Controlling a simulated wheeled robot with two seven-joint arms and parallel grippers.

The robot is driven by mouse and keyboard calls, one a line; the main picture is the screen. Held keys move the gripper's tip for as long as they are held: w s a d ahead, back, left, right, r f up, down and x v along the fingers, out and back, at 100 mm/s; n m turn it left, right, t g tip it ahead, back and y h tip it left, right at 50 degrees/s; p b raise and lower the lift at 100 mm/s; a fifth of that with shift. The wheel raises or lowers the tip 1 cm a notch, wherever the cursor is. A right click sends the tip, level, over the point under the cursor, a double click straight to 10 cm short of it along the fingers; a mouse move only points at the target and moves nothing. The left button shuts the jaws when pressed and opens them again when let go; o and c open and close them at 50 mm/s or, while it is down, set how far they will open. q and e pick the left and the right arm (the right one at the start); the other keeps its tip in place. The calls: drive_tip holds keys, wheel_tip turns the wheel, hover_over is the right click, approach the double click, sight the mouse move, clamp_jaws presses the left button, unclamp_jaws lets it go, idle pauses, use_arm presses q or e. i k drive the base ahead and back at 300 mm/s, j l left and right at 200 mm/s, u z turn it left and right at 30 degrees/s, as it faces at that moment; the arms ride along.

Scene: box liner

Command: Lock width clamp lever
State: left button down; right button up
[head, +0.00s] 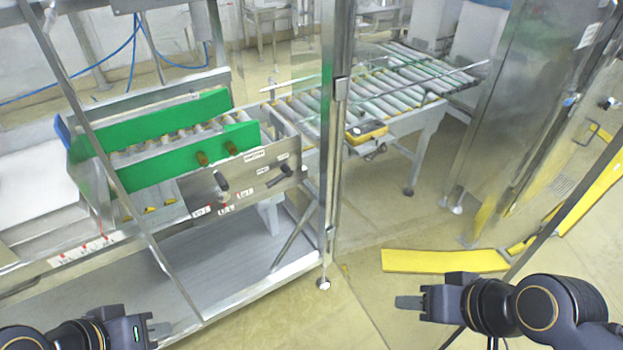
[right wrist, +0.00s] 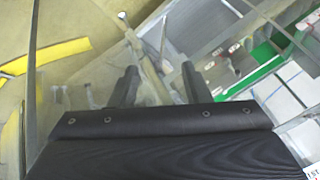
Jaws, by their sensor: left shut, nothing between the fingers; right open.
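A steel panel (head: 240,187) on the near side of the conveyor carries two black levers. One lever (head: 221,184) is at the panel's left part, the other (head: 281,174) at its right part. Their labels are too small to read, so I cannot tell which is the width clamp lever. My left gripper (head: 152,330) is at the bottom left, shut and empty, well below and apart from the panel. My right gripper (head: 408,302) is at the lower right, open and empty, far from the panel. Its two fingers also show in the right wrist view (right wrist: 160,84).
Green guide plates (head: 150,160) stand along the rollers. A steel frame post (head: 329,150) stands right of the panel, between it and my right gripper. A roller conveyor (head: 385,85) runs to the back right. A yellow floor plate (head: 445,261) lies beyond my right gripper.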

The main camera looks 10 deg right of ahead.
sight(287, 173)
drive_tip(key=i+j+u, duration=0.35)
drive_tip(key=i+u, duration=0.35)
drive_tip(key=i, duration=0.1)
